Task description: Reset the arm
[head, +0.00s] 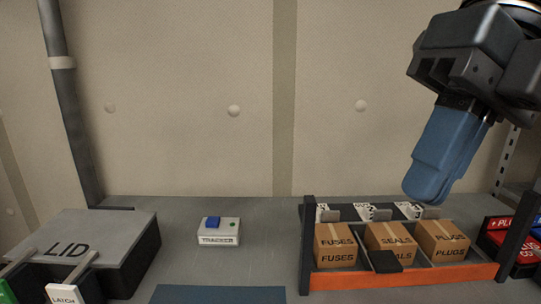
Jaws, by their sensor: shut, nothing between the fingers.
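My gripper (426,200) hangs at the upper right, its blue fingers pointing down and a little left. The fingers are together with nothing between them. The fingertips are just above or in front of the back of the orange-fronted rack, near its right side; I cannot tell the exact gap. The wrist is dark grey, and the rest of my arm runs out of the top right of the picture.
The rack (403,278) holds boxes marked FUSES (336,246), SEALS (388,240) and PLUGS (441,242). A white TRACKER box (219,231) stands mid-table. A LID-marked case (88,237) is at left. Open air lies left of my gripper.

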